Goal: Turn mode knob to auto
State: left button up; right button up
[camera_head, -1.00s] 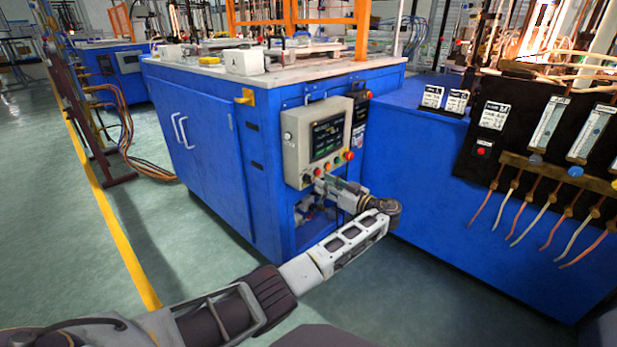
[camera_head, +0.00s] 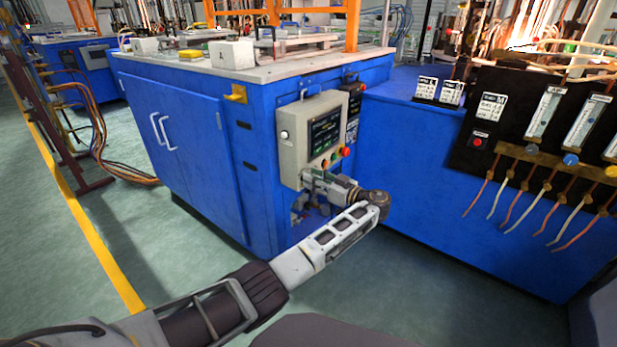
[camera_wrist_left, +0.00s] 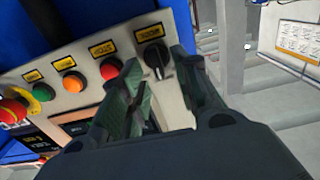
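The mode knob (camera_wrist_left: 157,58) is a black rotary knob with a pale pointer mark, at the right end of the control row in the left wrist view. A yellow label (camera_wrist_left: 150,33) sits above it, its text too small to read. My left gripper (camera_wrist_left: 158,62) is open, with one finger on each side of the knob; I see gaps and cannot tell any contact. In the head view my left gripper (camera_head: 312,180) is at the lower-left corner of the grey control panel (camera_head: 291,150) and hides the knob. My right gripper is not in view.
Red (camera_wrist_left: 110,68), orange (camera_wrist_left: 73,83) and green (camera_wrist_left: 43,92) buttons and a red emergency stop (camera_wrist_left: 14,112) line the panel beside the knob. The panel is on a blue cabinet (camera_head: 190,150). A second blue cabinet (camera_head: 420,160) with flow meters stands to the right.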

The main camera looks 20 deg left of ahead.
pick_arm(q)
jog(key=shift+a, duration=0.1)
dwell(0.3)
grip_shut()
